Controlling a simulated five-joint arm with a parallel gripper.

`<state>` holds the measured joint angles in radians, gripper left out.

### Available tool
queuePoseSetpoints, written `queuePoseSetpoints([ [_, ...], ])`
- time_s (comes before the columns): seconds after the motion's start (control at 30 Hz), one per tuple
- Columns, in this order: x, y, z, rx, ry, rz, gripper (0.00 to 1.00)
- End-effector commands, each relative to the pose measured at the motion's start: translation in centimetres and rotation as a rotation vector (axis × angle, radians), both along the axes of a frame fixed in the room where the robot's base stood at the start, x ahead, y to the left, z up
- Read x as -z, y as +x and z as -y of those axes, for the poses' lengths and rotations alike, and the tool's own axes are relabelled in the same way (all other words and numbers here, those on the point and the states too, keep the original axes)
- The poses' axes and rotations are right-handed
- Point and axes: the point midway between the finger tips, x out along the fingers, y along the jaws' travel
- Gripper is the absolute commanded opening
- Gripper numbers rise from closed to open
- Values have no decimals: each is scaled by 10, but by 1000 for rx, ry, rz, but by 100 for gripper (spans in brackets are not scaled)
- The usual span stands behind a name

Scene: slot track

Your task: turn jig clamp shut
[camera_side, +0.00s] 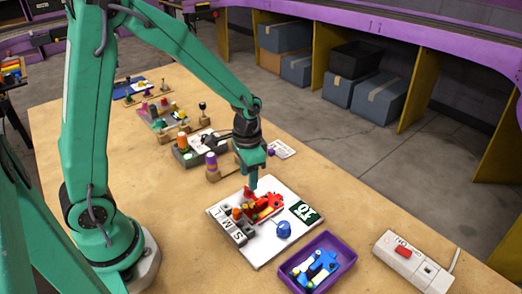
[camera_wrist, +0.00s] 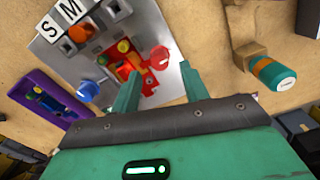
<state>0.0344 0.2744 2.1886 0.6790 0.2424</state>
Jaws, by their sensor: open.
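The jig is a pale plate (camera_side: 262,250) on the bench, with S, M and L letter blocks on one side. A red part (camera_side: 258,207) sits on it; the wrist view also shows this red part (camera_wrist: 128,70) with yellow and green round pieces. A blue knob (camera_side: 283,229) stands on the plate, also seen in the wrist view (camera_wrist: 87,92). A red round knob (camera_wrist: 159,57) lies just beyond my fingertips. I cannot tell which knob works the clamp. My gripper (camera_side: 253,187) is above the jig's far side, its two fingers (camera_wrist: 160,71) apart and empty.
A purple tray (camera_side: 343,274) holding a blue part stands beside the jig. A switch box (camera_side: 413,262) with a red light is at the right. An orange-and-teal cylinder (camera_wrist: 273,73) stands near the jig. Bare bench (camera_side: 345,205) lies right of the jig.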

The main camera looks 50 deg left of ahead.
Motion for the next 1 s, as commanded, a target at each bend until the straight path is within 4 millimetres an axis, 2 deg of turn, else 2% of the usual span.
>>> queuePoseSetpoints([
  [0.2,-28,1,0,0,0,5,45],
  [0.4,-43,1,0,0,0,3,45],
  [0.83,-46,0,0,0,0,3,45],
  [1.0,-53,-3,-1,-8,-1,18,45],
])
